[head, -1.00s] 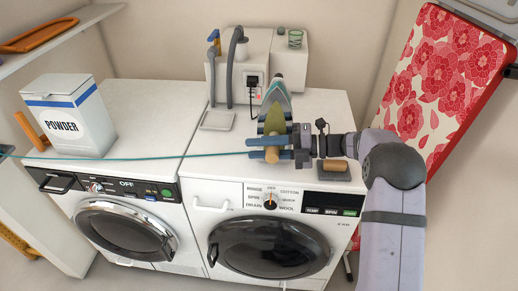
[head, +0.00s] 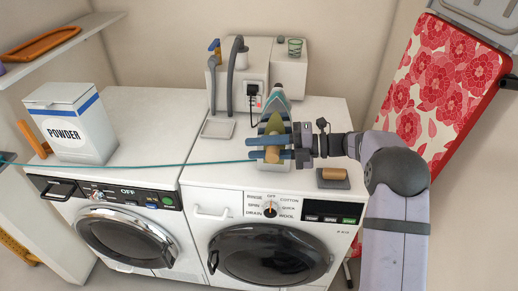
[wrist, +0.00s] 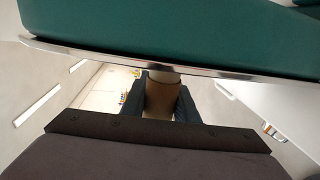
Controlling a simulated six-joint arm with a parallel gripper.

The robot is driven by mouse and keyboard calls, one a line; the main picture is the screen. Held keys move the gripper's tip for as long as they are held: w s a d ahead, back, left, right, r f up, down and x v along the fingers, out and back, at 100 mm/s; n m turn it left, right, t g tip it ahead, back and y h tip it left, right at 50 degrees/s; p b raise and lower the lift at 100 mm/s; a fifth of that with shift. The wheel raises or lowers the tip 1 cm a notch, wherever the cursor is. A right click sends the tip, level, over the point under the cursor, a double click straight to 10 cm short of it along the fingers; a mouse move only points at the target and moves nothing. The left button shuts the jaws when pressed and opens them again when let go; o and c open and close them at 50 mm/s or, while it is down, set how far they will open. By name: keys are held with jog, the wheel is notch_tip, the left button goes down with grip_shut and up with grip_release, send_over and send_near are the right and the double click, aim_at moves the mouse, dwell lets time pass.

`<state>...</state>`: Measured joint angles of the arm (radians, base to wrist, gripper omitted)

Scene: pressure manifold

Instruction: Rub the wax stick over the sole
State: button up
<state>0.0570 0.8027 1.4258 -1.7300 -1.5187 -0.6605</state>
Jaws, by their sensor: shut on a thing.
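The iron (head: 281,97) stands on the right machine, tip up, with its silver sole facing the front. An olive-yellow patch (head: 283,121) covers the middle of the sole. In the wrist view the iron's teal body (wrist: 180,40) and thin metal edge fill the top. My gripper (head: 268,147) has blue fingers and is shut on the tan wax stick (head: 272,155), in front of the lower sole. In the wrist view the stick (wrist: 161,97) sits between the dark fingers, its far end near the iron's edge. Whether it touches the sole is hard to tell.
A dark pad with a brown block (head: 333,174) lies right of the gripper. A teal cord (head: 150,161) stretches across the front. A powder box (head: 65,128) stands on the left machine. A grey hose and plug (head: 253,88) are behind; the ironing board (head: 445,80) leans at right.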

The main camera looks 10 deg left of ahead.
jog(key=shift+r+p, duration=0.5)
jog(key=shift+r, duration=0.85)
jog(key=shift+f, duration=0.1)
jog(key=shift+f+b, duration=1.45)
jog(key=shift+f+b, duration=1.35)
jog(key=shift+f, duration=0.15)
jog(key=shift+w+f+b, duration=0.1)
jog(key=shift+f+b, duration=1.25)
jog(key=shift+f, duration=0.15)
jog(key=shift+r, duration=0.2)
jog(key=shift+r+p, duration=0.75)
jog(key=shift+r, duration=0.6)
